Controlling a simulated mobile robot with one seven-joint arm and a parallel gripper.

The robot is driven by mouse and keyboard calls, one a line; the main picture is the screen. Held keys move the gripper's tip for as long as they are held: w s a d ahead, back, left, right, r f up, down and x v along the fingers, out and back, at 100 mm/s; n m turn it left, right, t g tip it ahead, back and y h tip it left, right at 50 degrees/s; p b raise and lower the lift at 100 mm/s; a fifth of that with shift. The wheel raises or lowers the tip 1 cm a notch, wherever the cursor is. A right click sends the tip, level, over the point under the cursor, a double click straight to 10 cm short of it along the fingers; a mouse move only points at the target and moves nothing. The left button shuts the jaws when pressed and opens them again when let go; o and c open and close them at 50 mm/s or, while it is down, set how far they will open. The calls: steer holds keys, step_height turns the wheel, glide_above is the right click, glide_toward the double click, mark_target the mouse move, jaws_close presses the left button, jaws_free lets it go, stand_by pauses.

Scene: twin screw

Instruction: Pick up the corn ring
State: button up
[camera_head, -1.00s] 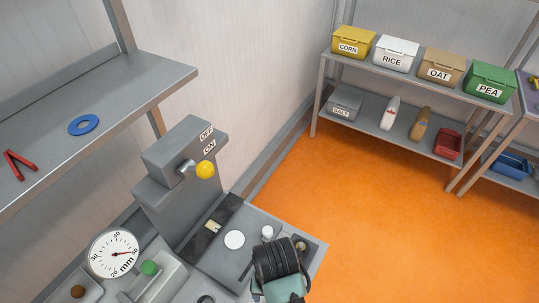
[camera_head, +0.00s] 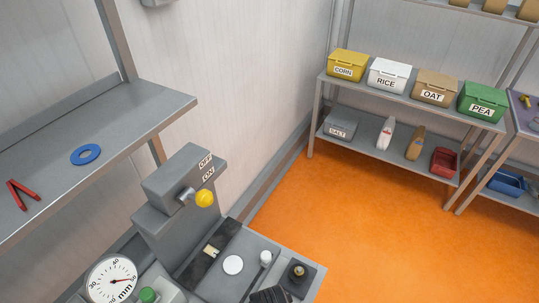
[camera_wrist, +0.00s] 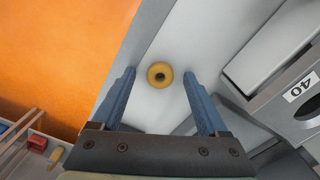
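A small yellow ring (camera_wrist: 160,75) with a dark centre lies on a light grey surface in the wrist view. My gripper (camera_wrist: 159,76) is open, with one blue finger on each side of the ring's place in the picture and clear gaps to both. Nothing is held. How high the fingers are above the ring, I cannot tell. A dark part of my arm shows at the bottom edge.
A grey machine with a yellow knob (camera_head: 204,198) and a dial gauge (camera_head: 111,281) stand on the left. A yellow CORN bin (camera_head: 347,65) is on the far shelf. Orange floor (camera_head: 350,220) is clear.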

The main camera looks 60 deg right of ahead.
steer(key=c, duration=1)
steer(key=shift+o, duration=0.2)
